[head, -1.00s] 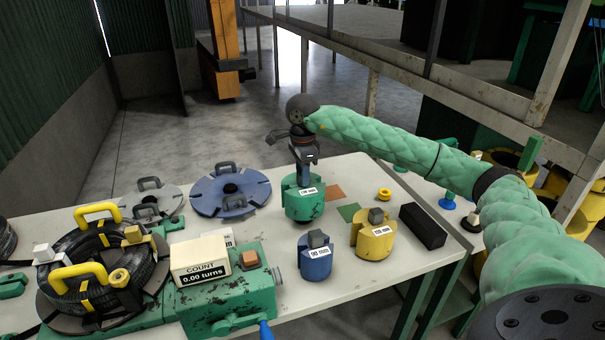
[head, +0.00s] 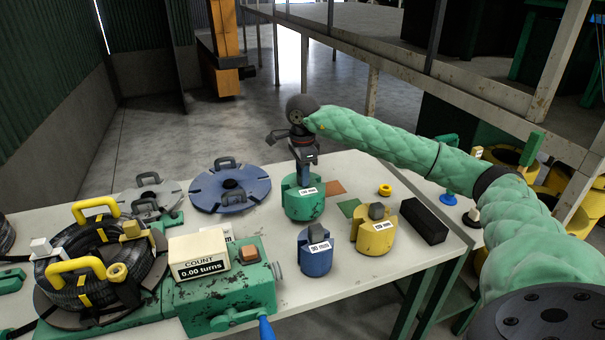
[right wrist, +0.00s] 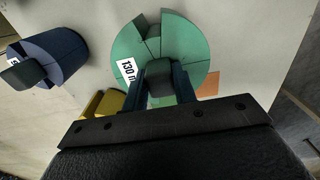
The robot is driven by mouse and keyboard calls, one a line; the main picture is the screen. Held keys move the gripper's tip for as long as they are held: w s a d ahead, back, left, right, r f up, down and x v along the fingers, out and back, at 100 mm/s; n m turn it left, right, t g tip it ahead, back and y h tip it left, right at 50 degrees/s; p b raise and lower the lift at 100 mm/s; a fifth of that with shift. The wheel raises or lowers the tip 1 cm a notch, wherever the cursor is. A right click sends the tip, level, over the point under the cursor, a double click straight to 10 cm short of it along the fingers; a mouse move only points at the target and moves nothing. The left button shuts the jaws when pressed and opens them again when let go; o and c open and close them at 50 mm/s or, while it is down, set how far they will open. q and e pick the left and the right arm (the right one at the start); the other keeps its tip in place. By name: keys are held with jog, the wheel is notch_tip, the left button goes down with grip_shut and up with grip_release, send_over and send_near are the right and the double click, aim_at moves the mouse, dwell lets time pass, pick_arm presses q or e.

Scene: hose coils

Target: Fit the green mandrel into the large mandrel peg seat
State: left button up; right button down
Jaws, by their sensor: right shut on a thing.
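The green mandrel (head: 304,205), a scuffed upright drum with a white label, is at the middle of the table towards its far edge. It fills the top centre of the right wrist view (right wrist: 190,40), where its label reads 130. My right gripper (head: 303,178) is above it, shut on its dark top knob, with a finger on each side (right wrist: 160,78). Whether the mandrel's base touches the table is unclear. My left gripper is not in view. I cannot pick out the large mandrel peg seat for certain.
A blue mandrel (head: 315,258), a yellow mandrel (head: 375,238) and a black block (head: 424,221) stand nearby. A blue slotted disc (head: 205,190) lies to the left. The green winder base (head: 232,292) bears a COUNT box (head: 198,257). A hose coil (head: 72,262) is further left.

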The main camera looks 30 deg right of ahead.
jog(key=shift+f+b, duration=0.8)
jog(key=shift+f, duration=0.25)
dwell(0.6)
jog(key=c, duration=0.8)
grip_release()
jog(key=shift+r+p, duration=0.75)
jog(key=shift+r, duration=1.5)
jog(key=shift+r, duration=0.1)
jog(key=shift+r+b, duration=1.05)
jog(key=shift+r, duration=2.75)
